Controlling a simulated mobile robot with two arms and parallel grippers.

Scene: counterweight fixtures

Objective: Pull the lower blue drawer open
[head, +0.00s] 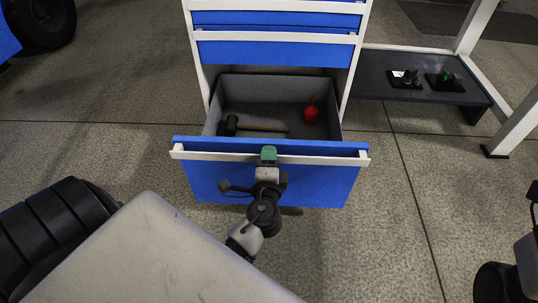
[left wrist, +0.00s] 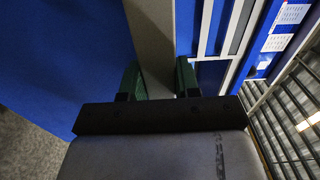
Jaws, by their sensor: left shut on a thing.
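The lower blue drawer (head: 325,184) stands pulled out from the cabinet in the head view, its grey inside showing. A pale handle bar (head: 215,156) runs along the top of its front. My left gripper (head: 268,154) is at the middle of this bar, shut on it. In the left wrist view the green fingers of the gripper (left wrist: 158,82) lie on both sides of the pale bar (left wrist: 150,35), with the blue front beside it. My right gripper is not clearly in view; only dark parts show at the right edge of the head view.
A hammer (head: 255,126) and a red bulb-shaped object (head: 311,112) lie in the drawer. Closed blue drawers (head: 275,54) are above it. A dark low shelf (head: 425,90) with small items stands to the right. The floor (head: 390,220) right of the drawer is clear.

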